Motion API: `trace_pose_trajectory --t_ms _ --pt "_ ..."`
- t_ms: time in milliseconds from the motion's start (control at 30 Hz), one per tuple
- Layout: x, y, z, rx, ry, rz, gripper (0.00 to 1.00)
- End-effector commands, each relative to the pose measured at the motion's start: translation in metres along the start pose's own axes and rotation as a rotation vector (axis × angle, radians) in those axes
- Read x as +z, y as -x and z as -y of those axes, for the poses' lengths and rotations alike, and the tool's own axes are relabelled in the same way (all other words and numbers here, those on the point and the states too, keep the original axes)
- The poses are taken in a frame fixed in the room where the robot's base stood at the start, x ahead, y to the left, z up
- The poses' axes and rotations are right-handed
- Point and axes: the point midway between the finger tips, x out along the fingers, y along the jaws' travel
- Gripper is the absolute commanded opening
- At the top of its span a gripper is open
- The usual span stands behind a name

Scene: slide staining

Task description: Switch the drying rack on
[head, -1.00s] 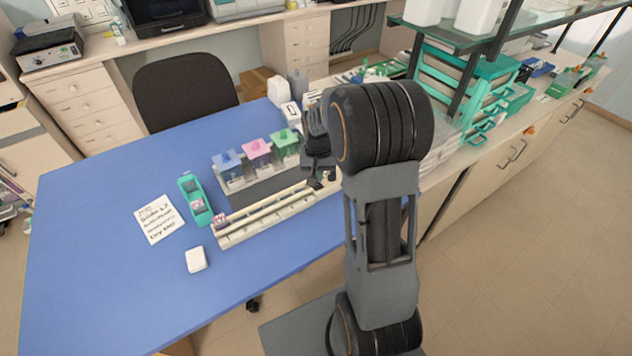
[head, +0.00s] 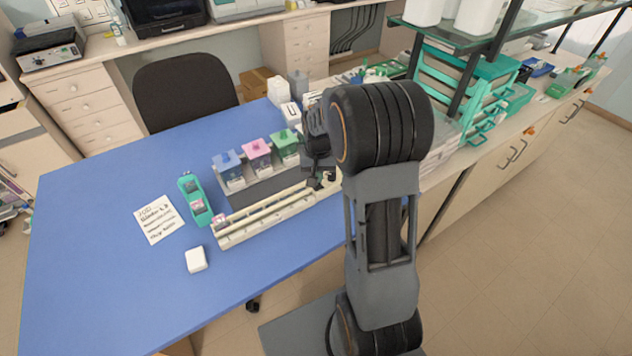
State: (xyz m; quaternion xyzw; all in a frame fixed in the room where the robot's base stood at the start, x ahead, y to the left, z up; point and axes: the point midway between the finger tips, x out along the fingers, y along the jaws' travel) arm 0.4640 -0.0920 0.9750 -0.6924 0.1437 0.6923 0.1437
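The drying rack (head: 262,222) is a long cream-coloured rail unit on the blue table, running from lower left to upper right. A small pink and white item (head: 220,221) sits at its left end. My gripper (head: 322,183) is at the rack's right end, pointing down at or just above it. My own arm covers the far right end of the rack, so any switch there is hidden. The fingers are small and dark, and I cannot tell whether they are apart or touch the rack.
Behind the rack stands a grey holder (head: 263,190) with staining jars with blue, pink and green lids. A teal slide box (head: 195,199), a handwritten note (head: 159,220) and a white block (head: 196,259) lie to the left. The front left of the blue table (head: 100,290) is clear.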

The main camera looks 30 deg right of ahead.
Motion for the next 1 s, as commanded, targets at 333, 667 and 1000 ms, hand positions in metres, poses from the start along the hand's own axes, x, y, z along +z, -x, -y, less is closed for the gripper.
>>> trace_pose_trajectory --t_ms 333,667,1000 --pt "0.0 0.0 0.0 0.0 0.0 0.0 0.0" --pt "0.0 -0.0006 0.0 0.0 0.0 0.0 0.0" --pt "0.0 -0.0052 0.0 0.0 0.0 0.0 0.0"
